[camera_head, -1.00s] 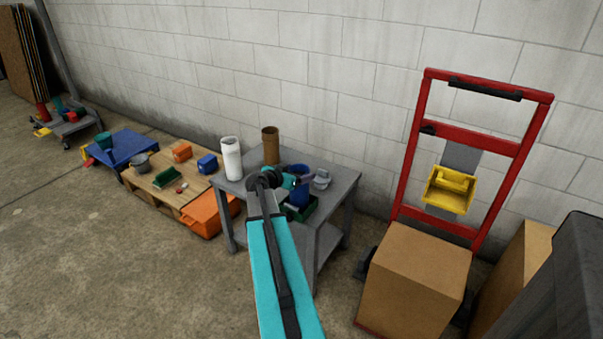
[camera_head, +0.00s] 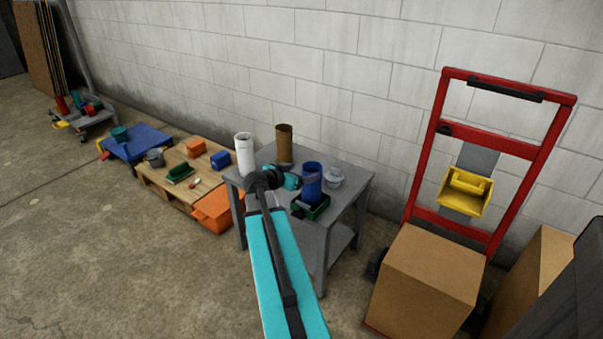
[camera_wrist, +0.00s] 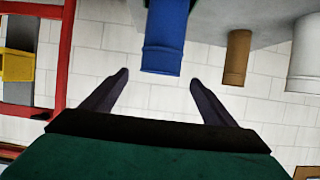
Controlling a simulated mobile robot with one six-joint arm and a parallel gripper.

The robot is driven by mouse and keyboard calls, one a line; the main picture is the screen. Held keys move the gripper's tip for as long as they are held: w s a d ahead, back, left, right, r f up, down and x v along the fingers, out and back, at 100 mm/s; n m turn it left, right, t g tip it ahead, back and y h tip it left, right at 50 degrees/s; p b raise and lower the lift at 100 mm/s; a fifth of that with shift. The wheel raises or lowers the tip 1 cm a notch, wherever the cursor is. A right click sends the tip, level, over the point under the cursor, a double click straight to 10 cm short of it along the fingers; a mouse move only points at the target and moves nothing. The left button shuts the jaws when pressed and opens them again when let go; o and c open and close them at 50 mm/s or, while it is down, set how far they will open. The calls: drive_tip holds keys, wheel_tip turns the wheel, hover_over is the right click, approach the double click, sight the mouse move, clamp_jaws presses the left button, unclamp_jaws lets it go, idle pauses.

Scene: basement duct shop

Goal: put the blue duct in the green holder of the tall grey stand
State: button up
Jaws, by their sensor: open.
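The blue duct (camera_head: 311,180) stands upright in the green holder (camera_head: 322,208) on top of the tall grey stand (camera_head: 350,192). My gripper (camera_head: 291,181) is beside the duct, on its left in the head view, partly hidden by my arm. In the wrist view, which is upside down, my gripper (camera_wrist: 160,81) is open with nothing between its two dark fingers. The blue duct (camera_wrist: 164,40) lies ahead, its top end near the fingertips in the picture and apart from them. The green holder is not clearly visible in the wrist view.
On the stand are a white cylinder (camera_head: 244,155), a brown cylinder (camera_head: 285,145) and a pale grey fitting (camera_head: 334,177). A red hand truck (camera_head: 440,130) with a yellow bin (camera_head: 465,192) and a cardboard box (camera_head: 428,280) stands right. A pallet (camera_head: 160,186) lies left.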

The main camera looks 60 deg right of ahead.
idle(0.4)
drive_tip(key=w+a+f+n+y, duration=0.1)
drive_tip(key=a+f+n+y, duration=0.7)
drive_tip(key=a+f, duration=2.15)
drive_tip(key=s+a+f+n+g+y, duration=0.1)
drive_tip(key=s+a+f+n, duration=0.2)
drive_tip(key=s+a, duration=0.3)
drive_tip(key=s+a+f+n+g+y, duration=0.2)
drive_tip(key=s+a+f, duration=0.4)
drive_tip(key=a, duration=0.8)
drive_tip(key=s+a+f+n+g+y, duration=0.2)
drive_tip(key=s+a+f+n, duration=0.3)
drive_tip(key=s+a, duration=0.3)
drive_tip(key=a, duration=0.3)
drive_tip(key=shift+s, duration=0.15)
wheel_tip(320, 180, up, 4)
drive_tip(key=p, duration=0.4)
drive_tip(key=shift+r, duration=0.25)
